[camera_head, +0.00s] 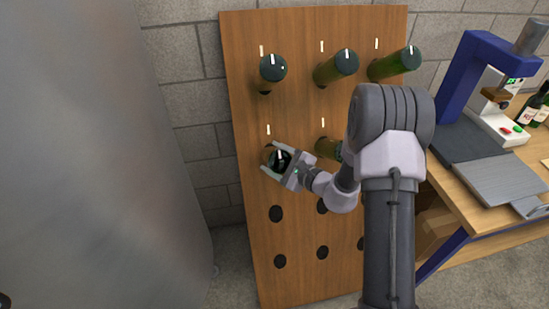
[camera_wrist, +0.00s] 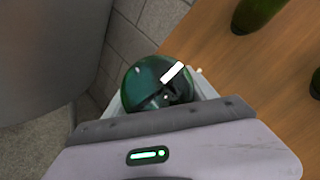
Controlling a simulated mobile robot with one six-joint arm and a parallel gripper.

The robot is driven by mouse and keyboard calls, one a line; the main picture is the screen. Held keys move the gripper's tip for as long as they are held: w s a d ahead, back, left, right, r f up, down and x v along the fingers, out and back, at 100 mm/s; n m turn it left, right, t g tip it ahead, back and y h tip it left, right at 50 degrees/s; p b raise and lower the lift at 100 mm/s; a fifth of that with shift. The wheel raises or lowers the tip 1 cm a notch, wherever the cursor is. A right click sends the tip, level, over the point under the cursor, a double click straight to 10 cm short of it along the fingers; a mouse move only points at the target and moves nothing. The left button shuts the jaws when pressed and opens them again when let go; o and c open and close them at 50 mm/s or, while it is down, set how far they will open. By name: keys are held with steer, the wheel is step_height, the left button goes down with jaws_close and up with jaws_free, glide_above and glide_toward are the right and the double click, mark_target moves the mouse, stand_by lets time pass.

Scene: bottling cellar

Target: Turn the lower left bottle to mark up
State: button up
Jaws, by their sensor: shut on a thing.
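The lower left bottle (camera_head: 269,154) sits neck-in in the wooden board, its dark green base facing out. My gripper (camera_head: 277,160) is shut on it, one finger on either side. In the wrist view the bottle's round base (camera_wrist: 143,82) shows between the fingers. A white mark (camera_wrist: 172,73) on the base runs slantwise toward the upper right there. In the head view this mark looks close to upright, leaning slightly. A white line (camera_head: 268,129) is on the board above the bottle. The gripper hides part of the bottle.
The wooden board (camera_head: 300,190) holds three bottles in its top row, one (camera_head: 273,70) above mine, and another lower bottle (camera_head: 327,147) partly behind my arm. Empty holes lie below. A grey panel (camera_head: 100,150) stands left; a workbench (camera_head: 480,195) with a blue machine (camera_head: 462,75) stands right.

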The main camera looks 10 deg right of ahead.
steer(key=o, duration=1.4)
steer(key=shift+w+a, duration=0.1)
steer(key=shift+c, duration=0.2)
steer(key=p+v, duration=0.3)
steer(key=v, duration=1.4)
